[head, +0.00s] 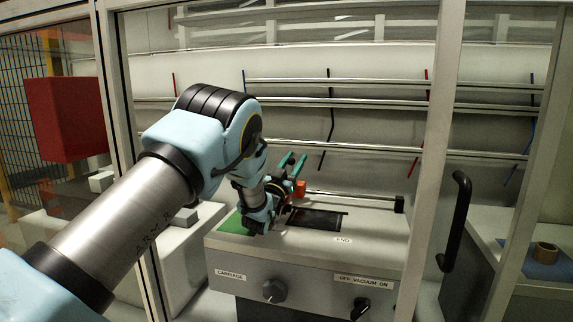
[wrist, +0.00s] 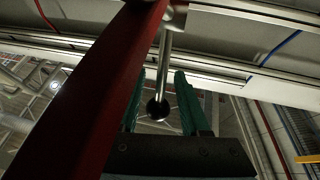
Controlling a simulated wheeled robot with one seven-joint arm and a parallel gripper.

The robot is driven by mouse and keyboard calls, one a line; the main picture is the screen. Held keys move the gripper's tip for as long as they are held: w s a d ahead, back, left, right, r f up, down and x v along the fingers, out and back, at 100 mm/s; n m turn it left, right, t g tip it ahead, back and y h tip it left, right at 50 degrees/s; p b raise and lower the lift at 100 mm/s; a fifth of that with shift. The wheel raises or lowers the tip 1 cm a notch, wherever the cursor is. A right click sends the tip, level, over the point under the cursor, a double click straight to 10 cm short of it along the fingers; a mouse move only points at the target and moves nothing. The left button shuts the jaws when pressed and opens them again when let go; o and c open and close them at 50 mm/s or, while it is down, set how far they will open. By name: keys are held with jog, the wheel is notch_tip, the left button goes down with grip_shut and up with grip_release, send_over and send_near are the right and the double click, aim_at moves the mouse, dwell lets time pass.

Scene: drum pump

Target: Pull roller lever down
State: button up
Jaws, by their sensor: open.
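In the wrist view a metal lever rod (wrist: 164,65) ends in a black ball knob (wrist: 158,109). The rod and knob appear between the two green fingers of my gripper (wrist: 158,84), with gaps on both sides; I cannot tell their depth. My gripper is open. In the head view my gripper (head: 292,163) is above the worktop of the white machine (head: 300,251), its green fingers pointing up and away. I cannot make out the lever in the head view; the arm and gripper may hide it.
A dark red bar (wrist: 85,90) crosses close to the camera in the wrist view. A metal rail (head: 355,200) with a black end block (head: 399,204) lies behind a dark slot (head: 317,218). Frame posts (head: 435,150) and a black handle (head: 456,221) stand to the right.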

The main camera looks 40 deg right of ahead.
jog(key=s+a+p, duration=0.1)
jog(key=s+a, duration=0.3)
jog(key=a, duration=0.7)
jog(key=shift+a, duration=0.35)
jog(key=shift+c, duration=0.3)
jog(key=shift+w+d, duration=0.1)
jog(key=shift+c, duration=0.7)
jog(key=w+d+r+y, duration=0.1)
jog(key=w+d+n+t+y, duration=0.1)
jog(key=w, duration=0.1)
jog(key=w+d+r+t+y, duration=0.1)
jog(key=y, duration=0.1)
jog(key=shift+w+d+r+p, duration=0.15)
jog(key=shift+d+r+p, duration=0.15)
jog(key=shift+r+p, duration=0.05)
grip_shut()
jog(key=s+d+r+g+y, duration=0.1)
jog(key=s+r+g+y, duration=0.35)
jog(key=r+y, duration=0.4)
jog(key=shift+h, duration=0.35)
jog(key=shift+w+d+f+b, duration=0.5)
jog(key=shift+d+f, duration=0.25)
jog(key=shift+f, duration=0.55)
jog(key=shift+w+d+f+b, duration=0.5)
jog(key=shift+d+f, duration=0.3)
jog(key=shift+f, duration=0.45)
jog(key=shift+w+d+f+b, duration=0.35)
jog(key=shift+d+f+b, duration=0.3)
jog(key=shift+f, duration=0.65)
